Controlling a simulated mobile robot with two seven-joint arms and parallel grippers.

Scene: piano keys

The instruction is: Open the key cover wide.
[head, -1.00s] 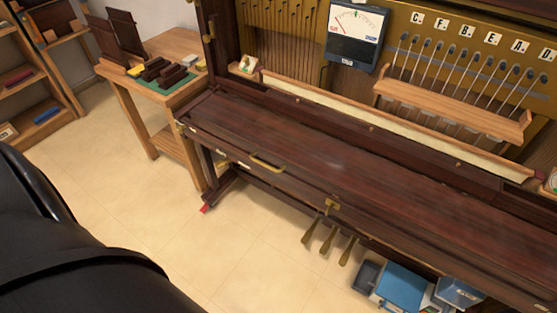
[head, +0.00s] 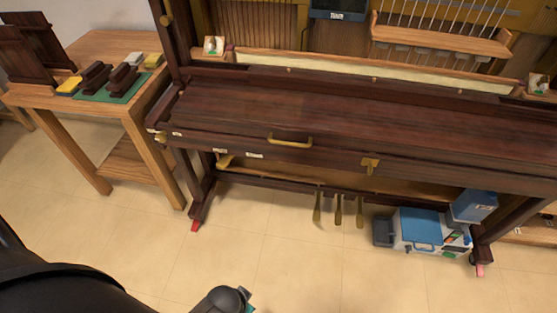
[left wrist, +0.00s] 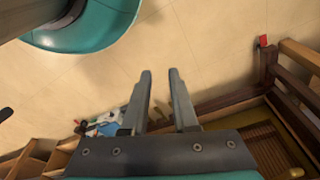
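The key cover (head: 330,107) is a long dark red-brown wooden lid on the upright piano. It lies flat and closed, so the keys are hidden. A brass handle (head: 290,140) is on its front edge, left of centre, and a brass lock plate (head: 370,164) is further right. My left gripper (left wrist: 160,72) shows in the left wrist view with its two fingers apart and nothing between them, above the floor and away from the cover. My right gripper is in neither view.
A wooden side table (head: 88,41) with a green mat (head: 113,91) stands left of the piano. Brass pedals (head: 338,210) hang below. A blue and white box (head: 418,228) stands under the piano at right. Tiled floor (head: 290,265) in front is free.

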